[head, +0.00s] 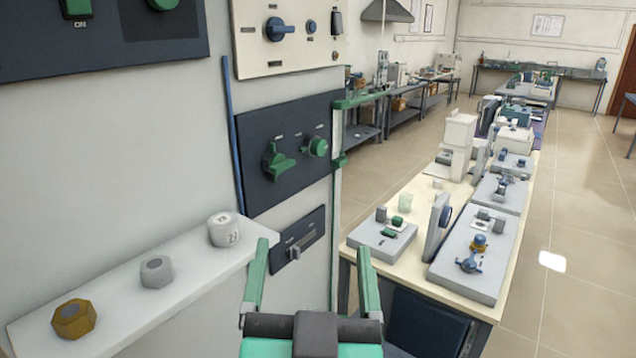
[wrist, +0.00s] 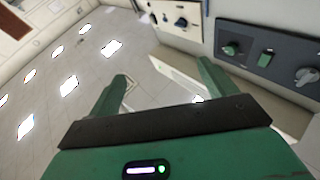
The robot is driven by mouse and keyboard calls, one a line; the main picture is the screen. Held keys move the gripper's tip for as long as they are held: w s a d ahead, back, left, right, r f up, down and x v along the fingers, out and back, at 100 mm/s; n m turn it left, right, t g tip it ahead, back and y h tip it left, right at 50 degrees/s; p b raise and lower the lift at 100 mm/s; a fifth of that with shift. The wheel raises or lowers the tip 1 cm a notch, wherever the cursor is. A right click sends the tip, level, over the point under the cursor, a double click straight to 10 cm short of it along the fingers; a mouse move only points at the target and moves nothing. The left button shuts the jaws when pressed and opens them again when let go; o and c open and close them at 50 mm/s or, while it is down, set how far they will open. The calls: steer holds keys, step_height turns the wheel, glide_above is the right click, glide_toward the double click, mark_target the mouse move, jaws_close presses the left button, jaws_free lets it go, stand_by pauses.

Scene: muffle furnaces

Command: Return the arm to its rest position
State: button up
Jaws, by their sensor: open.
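My gripper (head: 313,275) shows at the bottom middle of the head view, with two green fingers spread apart and nothing between them. In the wrist view my gripper (wrist: 165,90) also shows open and empty, with floor and a pale surface behind it. In the head view it is in front of the furnace panel, to the right of the white shelf (head: 190,262). The fingers appear clear of the shelf and the bench, though the exact gap cannot be told.
The shelf holds a brass hexagonal piece (head: 74,318), a grey piece (head: 157,271) and a white marked cylinder (head: 223,230). A dark panel (head: 290,150) with green knobs is on the furnace front. A bench (head: 420,195) with several instruments stands right. The tiled floor (head: 570,220) beyond is clear.

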steer(key=s+r+n+t+p, duration=0.2)
steer(key=s+r+t+p, duration=0.25)
steer(key=s+r, duration=0.7)
step_height(320, 180, up, 25)
steer(key=w+g+p, duration=0.1)
steer(key=w+p, duration=0.1)
steer(key=p, duration=2.1)
steer(key=shift+w+f+y, duration=0.15)
steer(key=shift+w+y, duration=0.2)
steer(key=shift+y, duration=0.05)
